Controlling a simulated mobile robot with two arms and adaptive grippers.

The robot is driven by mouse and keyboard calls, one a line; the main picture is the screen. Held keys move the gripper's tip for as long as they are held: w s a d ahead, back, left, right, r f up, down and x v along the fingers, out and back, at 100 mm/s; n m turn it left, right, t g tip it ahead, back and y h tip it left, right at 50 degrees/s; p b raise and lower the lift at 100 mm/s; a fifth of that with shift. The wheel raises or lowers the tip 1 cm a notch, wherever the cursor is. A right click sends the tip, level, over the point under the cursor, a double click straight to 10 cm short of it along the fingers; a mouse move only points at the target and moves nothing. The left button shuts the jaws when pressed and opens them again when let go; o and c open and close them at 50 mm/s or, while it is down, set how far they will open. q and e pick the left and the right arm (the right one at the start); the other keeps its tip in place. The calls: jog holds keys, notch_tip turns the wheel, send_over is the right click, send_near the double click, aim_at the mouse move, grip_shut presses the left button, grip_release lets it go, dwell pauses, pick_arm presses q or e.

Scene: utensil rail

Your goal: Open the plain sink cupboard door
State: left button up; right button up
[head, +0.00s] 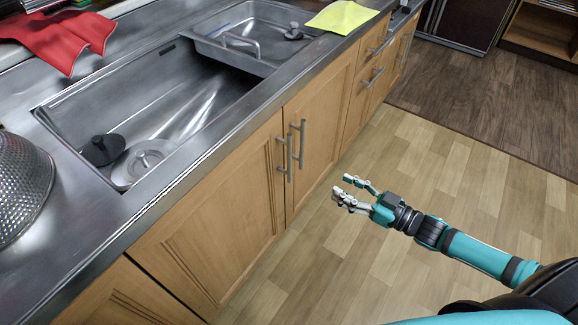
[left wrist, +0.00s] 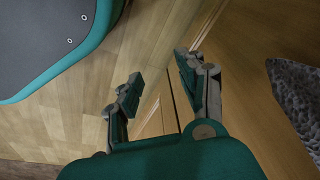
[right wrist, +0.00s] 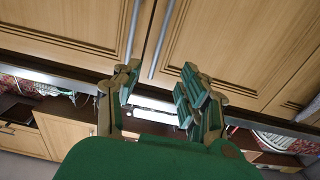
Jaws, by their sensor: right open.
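Two wooden sink cupboard doors stand side by side under the sink, a left door (head: 205,245) and a right door (head: 323,110). Both look shut. Their upright bar handles, the left handle (head: 283,155) and the right handle (head: 302,140), sit close together at the meeting edges. I cannot tell which door is the plain one; both show moulded panels in the right wrist view. My right gripper (head: 341,187) is open and empty, in front of the right door, apart from the handles. My left gripper (left wrist: 157,80) is open and empty, beside a wooden front.
The counter holds a steel sink (head: 180,100), a red cloth (head: 62,38), a yellow cloth (head: 341,17) and a perforated steel bowl (head: 22,185). More cupboard fronts and drawers continue along the row. The wooden floor (head: 440,190) before the cupboards is clear.

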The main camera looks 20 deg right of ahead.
aim_at(291, 158)
jog(key=b+x, duration=0.1)
jog(key=x, duration=1.5)
jog(key=shift+r+b, duration=0.25)
jog(key=shift+b, duration=0.1)
pick_arm(q)
notch_tip(291, 158, up, 7)
jog(key=w, duration=0.2)
jog(key=shift+w+d+f+t, duration=0.2)
jog(key=shift+w+t, duration=0.1)
pick_arm(e)
jog(key=shift+w+a, duration=0.45)
jog(key=shift+w, duration=0.1)
jog(key=shift+c, duration=0.2)
grip_shut()
